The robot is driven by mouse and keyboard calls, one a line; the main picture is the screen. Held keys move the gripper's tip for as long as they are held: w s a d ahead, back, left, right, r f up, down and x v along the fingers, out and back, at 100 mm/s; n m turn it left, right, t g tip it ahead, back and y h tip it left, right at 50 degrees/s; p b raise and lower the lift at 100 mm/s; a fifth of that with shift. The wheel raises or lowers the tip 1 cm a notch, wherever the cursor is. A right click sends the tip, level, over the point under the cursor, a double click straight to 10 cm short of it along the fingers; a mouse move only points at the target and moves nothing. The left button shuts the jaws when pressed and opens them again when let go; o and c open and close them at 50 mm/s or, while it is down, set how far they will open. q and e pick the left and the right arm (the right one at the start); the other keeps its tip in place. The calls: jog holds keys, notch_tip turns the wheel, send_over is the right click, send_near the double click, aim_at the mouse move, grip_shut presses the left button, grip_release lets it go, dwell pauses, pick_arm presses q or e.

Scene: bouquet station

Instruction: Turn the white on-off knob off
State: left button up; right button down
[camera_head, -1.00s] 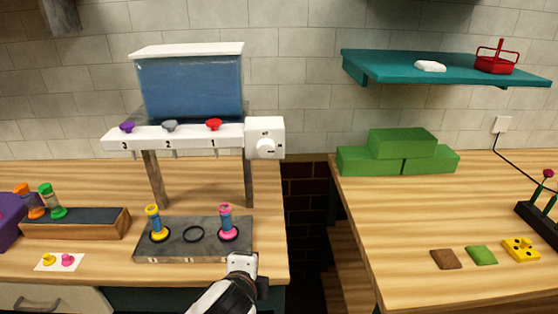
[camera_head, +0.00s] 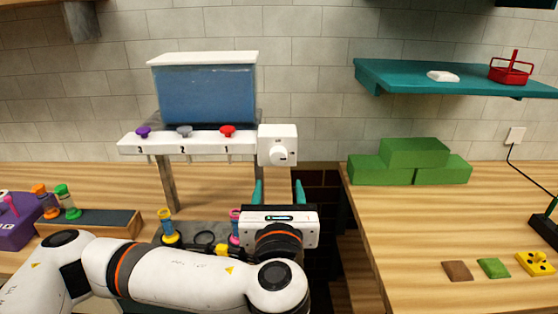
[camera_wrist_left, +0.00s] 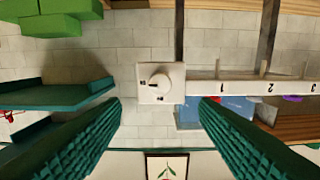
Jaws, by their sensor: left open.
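The white on-off knob (camera_head: 279,153) is on the front of a white square box at the right end of the dispenser's white rail. My left gripper (camera_head: 278,190) is below the knob in the head view, its two teal fingers pointing up, apart and empty. In the left wrist view the picture is upside down; the knob (camera_wrist_left: 158,82) lies in the gap between the spread fingers, with no finger touching it. The knob has a raised grip and small dark marks around it, too small to read. My right gripper is not in view.
The rail has purple, grey and red knobs (camera_head: 228,131) over the numbers 3, 2 and 1, under a blue tank (camera_head: 205,95). Small vials (camera_head: 168,228) stand on a grey board below. Green blocks (camera_head: 412,165) and a teal shelf (camera_head: 450,78) are to the right.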

aim_at(278, 159)
pick_arm(q)
jog(key=w+p, duration=0.2)
jog(key=w, duration=0.7)
jog(key=shift+w+r+p, duration=0.1)
jog(key=shift+p, duration=0.3)
jog(key=shift+w, duration=0.5)
jog(key=c, duration=1)
jog(key=shift+o, duration=0.2)
